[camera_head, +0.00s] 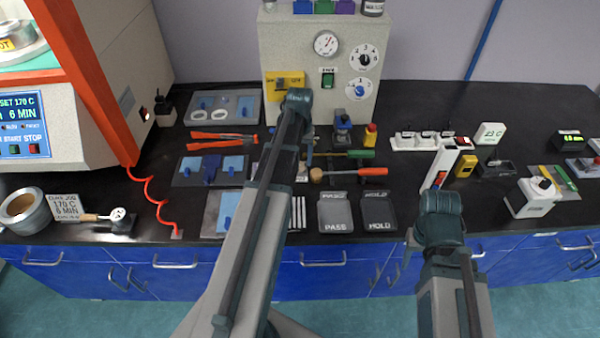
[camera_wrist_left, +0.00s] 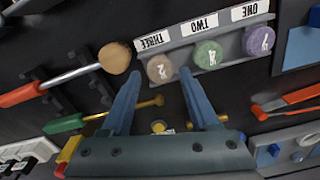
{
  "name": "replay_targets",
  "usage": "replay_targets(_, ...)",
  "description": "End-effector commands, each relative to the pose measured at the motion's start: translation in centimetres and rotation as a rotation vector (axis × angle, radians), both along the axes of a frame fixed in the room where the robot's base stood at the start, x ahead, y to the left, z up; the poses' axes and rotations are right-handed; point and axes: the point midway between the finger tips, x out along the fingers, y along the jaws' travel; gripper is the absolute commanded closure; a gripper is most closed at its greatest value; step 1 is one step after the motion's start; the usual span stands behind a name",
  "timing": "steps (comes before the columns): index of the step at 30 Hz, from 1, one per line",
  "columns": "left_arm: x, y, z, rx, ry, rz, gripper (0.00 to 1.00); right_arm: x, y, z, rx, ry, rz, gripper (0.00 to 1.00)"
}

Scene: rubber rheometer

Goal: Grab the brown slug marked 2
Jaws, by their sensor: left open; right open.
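The brown slug (camera_wrist_left: 160,69) sits in a grey rack (camera_wrist_left: 183,58) before the label THREE in the left wrist view. Its white mark is too small and turned to read surely. A green slug (camera_wrist_left: 208,54) and a purple slug (camera_wrist_left: 258,41) sit beside it before TWO and ONE. My left gripper (camera_wrist_left: 160,73) is open and empty, with its two blue fingertips on either side of the brown slug in the picture; I cannot tell the height gap. In the head view my left arm hides the slugs.
A wooden-knobbed orange tool (camera_wrist_left: 115,58) lies close to the rack, with a green-handled tool (camera_wrist_left: 65,124) beside it. Orange tongs (camera_wrist_left: 290,103) lie on the other side. PASS (camera_head: 335,212) and HOLD (camera_head: 378,210) trays are at the bench front.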

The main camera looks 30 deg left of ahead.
Motion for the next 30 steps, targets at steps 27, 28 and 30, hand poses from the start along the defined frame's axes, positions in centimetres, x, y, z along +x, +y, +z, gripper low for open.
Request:
replay_targets(27, 0.01, 0.00, -2.16, 0.000, 0.000, 0.000, 1.00, 0.00, 0.01, -2.15, 0.000, 0.000, 0.000, 0.50)
replay_targets(28, 0.00, 0.00, -2.16, 0.000, 0.000, 0.000, 1.00, 0.00, 0.01, -2.15, 0.000, 0.000, 0.000, 0.50)
replay_targets(30, 0.00, 0.00, -2.15, 0.000, 0.000, 0.000, 1.00, 0.01, 0.00, -2.15, 0.000, 0.000, 0.000, 0.50)
